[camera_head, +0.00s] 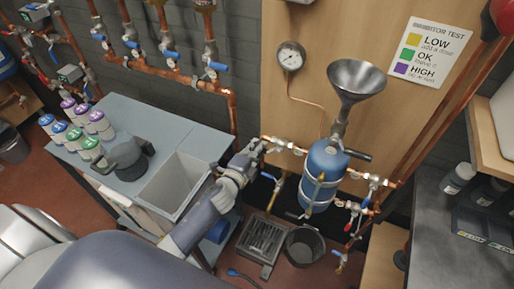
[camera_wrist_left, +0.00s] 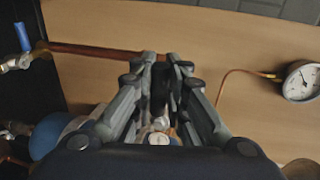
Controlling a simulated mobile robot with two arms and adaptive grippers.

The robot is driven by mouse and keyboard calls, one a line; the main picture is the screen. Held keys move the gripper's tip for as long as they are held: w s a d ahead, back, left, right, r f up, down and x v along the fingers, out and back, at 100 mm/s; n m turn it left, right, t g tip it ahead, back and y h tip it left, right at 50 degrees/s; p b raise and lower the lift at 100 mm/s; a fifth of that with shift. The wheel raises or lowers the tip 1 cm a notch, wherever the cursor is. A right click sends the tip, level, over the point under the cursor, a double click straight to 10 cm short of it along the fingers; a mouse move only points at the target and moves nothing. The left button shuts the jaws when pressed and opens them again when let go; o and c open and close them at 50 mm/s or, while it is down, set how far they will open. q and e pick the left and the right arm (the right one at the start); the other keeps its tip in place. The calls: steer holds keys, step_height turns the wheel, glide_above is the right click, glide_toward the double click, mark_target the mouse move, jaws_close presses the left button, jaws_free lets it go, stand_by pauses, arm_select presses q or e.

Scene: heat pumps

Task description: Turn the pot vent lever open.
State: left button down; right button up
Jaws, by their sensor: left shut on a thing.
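The blue pot (camera_head: 322,172) hangs upright on the wooden board, with a metal funnel (camera_head: 356,82) above it. A dark lever (camera_head: 357,154) sticks out to the right below the funnel. My left gripper (camera_head: 259,146) is at the left end of the upper copper pipe, left of the pot. In the left wrist view my left gripper (camera_wrist_left: 160,75) is shut on a dark lever (camera_wrist_left: 160,92), with a silver valve part (camera_wrist_left: 158,125) behind it. The fingers hide much of this lever, and I cannot tell whether it is the vent lever. My right gripper is out of view.
A pressure gauge (camera_head: 291,57) is on the board above the pipe. Valves (camera_head: 372,180) sit on the pipes right of the pot. A black bucket (camera_head: 304,246) and a metal crate (camera_head: 262,240) stand on the floor below. A grey bench with bottles (camera_head: 90,150) is at left.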

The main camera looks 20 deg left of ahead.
arm_select(q)
steer(key=shift+s+d+f, duration=0.1)
steer(key=shift+s+f, duration=0.05)
steer(key=shift+f, duration=0.2)
steer(key=c, duration=1.7)
jaws_free()
steer(key=shift+o, duration=0.6)
steer(key=shift+r, duration=0.2)
steer(key=s+r, duration=0.2)
steer(key=s, duration=0.9)
steer(key=shift+s+a+r, duration=0.15)
steer(key=shift+s+a, duration=0.1)
steer(key=shift+s, duration=0.15)
